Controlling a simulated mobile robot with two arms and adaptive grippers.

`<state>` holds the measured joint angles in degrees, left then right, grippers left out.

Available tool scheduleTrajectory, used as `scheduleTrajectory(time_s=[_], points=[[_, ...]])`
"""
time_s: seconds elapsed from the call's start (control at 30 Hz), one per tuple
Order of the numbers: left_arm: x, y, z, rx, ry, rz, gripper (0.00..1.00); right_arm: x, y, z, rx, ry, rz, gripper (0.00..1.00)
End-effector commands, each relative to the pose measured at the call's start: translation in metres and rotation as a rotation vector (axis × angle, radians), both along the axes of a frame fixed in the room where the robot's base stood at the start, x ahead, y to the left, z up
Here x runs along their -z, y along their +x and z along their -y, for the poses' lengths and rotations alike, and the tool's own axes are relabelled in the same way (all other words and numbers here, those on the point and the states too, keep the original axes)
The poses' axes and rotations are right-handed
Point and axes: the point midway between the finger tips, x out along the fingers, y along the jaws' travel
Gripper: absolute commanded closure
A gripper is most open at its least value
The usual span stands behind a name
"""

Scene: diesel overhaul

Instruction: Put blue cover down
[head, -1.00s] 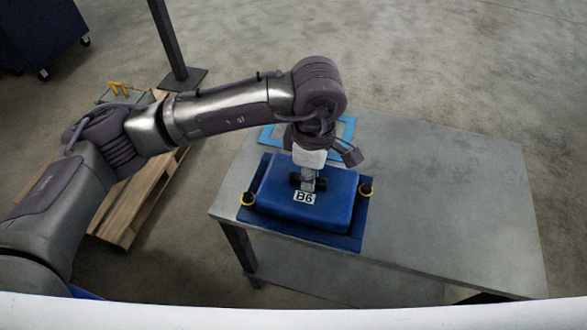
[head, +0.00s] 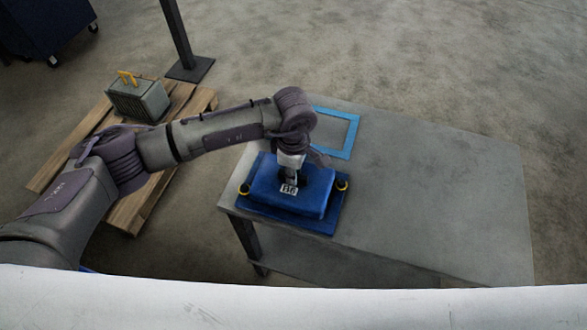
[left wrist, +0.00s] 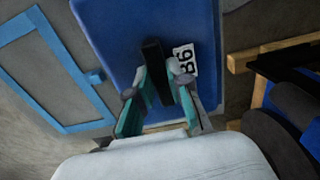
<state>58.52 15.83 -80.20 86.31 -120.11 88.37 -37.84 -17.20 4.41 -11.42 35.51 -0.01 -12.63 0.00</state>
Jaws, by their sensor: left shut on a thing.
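The blue cover (head: 310,202), with a white B6 label, is over a dark blue base plate (head: 328,225) on the near left part of the table. I cannot tell whether it touches the plate. My left gripper (head: 291,180) comes down from above and is shut on the cover's black handle (left wrist: 153,58). In the left wrist view the gripper (left wrist: 161,78) is at the handle beside the label, with the cover (left wrist: 115,25) behind it. A light blue outlined frame (head: 353,137) lies empty on the table behind the cover. My right gripper is not in view.
Black posts with yellow rings (head: 342,185) stand at the plate's sides. The grey table (head: 440,190) is clear to the right. A wooden pallet (head: 128,214) with a grey-green box (head: 138,103) is at left. A dark upright post (head: 180,35) stands behind.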

Motion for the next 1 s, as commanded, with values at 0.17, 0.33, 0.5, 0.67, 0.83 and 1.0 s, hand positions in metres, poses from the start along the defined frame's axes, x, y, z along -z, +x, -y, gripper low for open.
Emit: scheduleTrajectory(time_s=[0.17,0.33,0.5,0.67,0.83,1.0], points=[[0.002,0.0,0.0,-0.001,0.0,-0.001,0.8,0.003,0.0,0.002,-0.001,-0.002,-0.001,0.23],[0.001,0.0,0.0,-0.001,0.0,-0.001,0.57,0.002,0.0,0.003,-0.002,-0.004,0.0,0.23],[0.001,0.0,0.0,-0.001,0.0,-0.001,0.57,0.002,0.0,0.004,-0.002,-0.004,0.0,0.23],[-0.002,0.0,0.0,-0.001,0.0,0.0,0.57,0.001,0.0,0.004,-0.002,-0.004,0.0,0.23],[-0.024,0.001,0.0,0.0,-0.002,0.004,0.57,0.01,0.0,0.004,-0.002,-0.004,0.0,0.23],[-0.061,0.001,0.0,0.001,-0.002,0.006,0.57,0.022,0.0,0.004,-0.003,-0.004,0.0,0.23]])
